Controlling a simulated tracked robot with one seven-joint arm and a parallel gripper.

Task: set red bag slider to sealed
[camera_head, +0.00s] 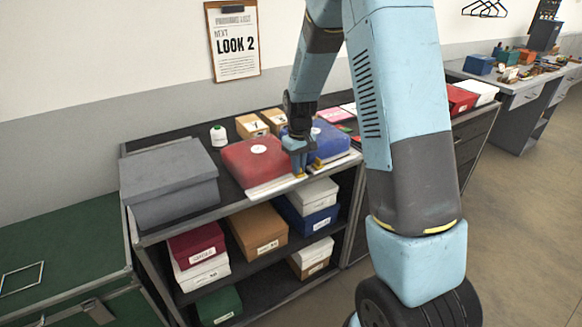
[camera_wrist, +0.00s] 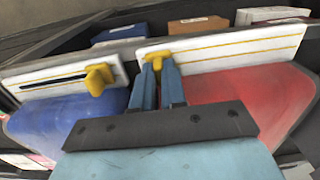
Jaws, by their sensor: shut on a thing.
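The red bag (camera_head: 256,161) lies on the shelf top, with a white strip along its front edge. In the wrist view the red bag (camera_wrist: 265,95) is at the right. Its white strip (camera_wrist: 235,48) has yellow lines and no dark slot shows in it. The yellow slider (camera_wrist: 155,54) is at the strip's end nearest the blue bag. My gripper (camera_wrist: 157,66) is shut on this slider, one finger on each side. In the head view my gripper (camera_head: 300,170) is at the red bag's front right corner.
The blue bag (camera_head: 333,139) lies close to the right. Its own yellow slider (camera_wrist: 99,79) sits just beside my fingers, with a dark slot in its strip. A grey box (camera_head: 170,180) stands left. A spool (camera_head: 218,136) and small cartons (camera_head: 252,126) stand behind.

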